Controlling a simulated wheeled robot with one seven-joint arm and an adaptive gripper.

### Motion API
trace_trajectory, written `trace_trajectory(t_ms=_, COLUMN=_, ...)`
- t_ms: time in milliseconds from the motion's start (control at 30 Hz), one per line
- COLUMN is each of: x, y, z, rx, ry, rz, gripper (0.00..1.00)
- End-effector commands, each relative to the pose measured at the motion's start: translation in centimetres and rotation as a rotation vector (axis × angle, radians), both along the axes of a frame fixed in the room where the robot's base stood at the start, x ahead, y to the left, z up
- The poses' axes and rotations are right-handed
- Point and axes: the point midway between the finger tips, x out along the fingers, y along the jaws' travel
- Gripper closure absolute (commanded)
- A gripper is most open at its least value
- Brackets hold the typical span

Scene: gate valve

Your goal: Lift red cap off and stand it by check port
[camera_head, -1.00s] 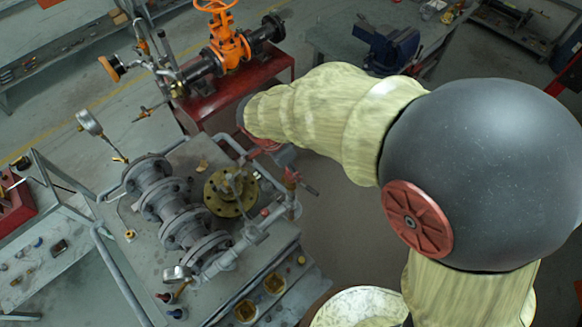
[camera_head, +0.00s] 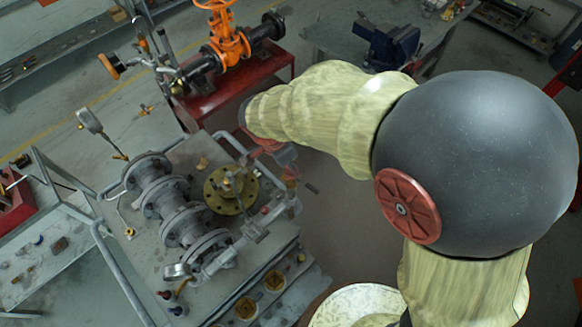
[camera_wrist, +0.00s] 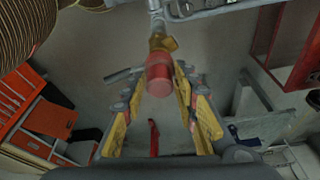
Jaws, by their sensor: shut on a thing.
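The red cap (camera_wrist: 159,82) is in the middle of the wrist view, between the two yellow-padded fingers of my gripper (camera_wrist: 162,74), which is shut on it. A brass fitting (camera_wrist: 162,42) on a grey pipe lies directly beyond the cap; whether the two still touch is unclear. In the head view my gripper (camera_head: 284,157) is at the right edge of the pipe bench, largely hidden by my arm, and the cap is too small to make out surely. I cannot tell which fitting is the check port.
The pipe bench (camera_head: 150,258) carries a flanged grey pipe (camera_head: 180,212), a round brass flange (camera_head: 228,204) and gauges. An orange gate valve (camera_head: 229,42) stands on a red stand (camera_head: 205,104) behind. A vise (camera_head: 390,42) is at the back right. Floor is open right of the bench.

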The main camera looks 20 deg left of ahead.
Motion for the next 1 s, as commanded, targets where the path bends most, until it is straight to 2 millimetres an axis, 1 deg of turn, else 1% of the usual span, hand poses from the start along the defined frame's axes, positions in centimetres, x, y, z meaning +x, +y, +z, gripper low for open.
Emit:
trace_trajectory(t_ms=33, x=0.0, y=0.0, z=0.0, rx=0.000, ry=0.000, rz=0.000, gripper=0.91)
trace_trajectory(t_ms=167, x=0.0, y=0.0, z=0.0, rx=0.001, ry=-0.001, rz=0.000, gripper=0.98)
trace_trajectory(t_ms=367, x=0.0, y=0.0, z=0.1, rx=0.001, ry=-0.001, rz=0.000, gripper=0.98)
trace_trajectory(t_ms=467, x=0.1, y=0.1, z=0.6, rx=0.001, ry=-0.002, rz=0.000, gripper=0.98)
trace_trajectory(t_ms=567, x=0.1, y=0.1, z=2.0, rx=0.003, ry=-0.004, rz=0.000, gripper=0.98)
trace_trajectory(t_ms=800, x=0.1, y=0.1, z=6.6, rx=0.004, ry=-0.003, rz=-0.001, gripper=0.98)
trace_trajectory(t_ms=1000, x=0.1, y=0.1, z=9.3, rx=0.002, ry=-0.002, rz=0.000, gripper=0.98)
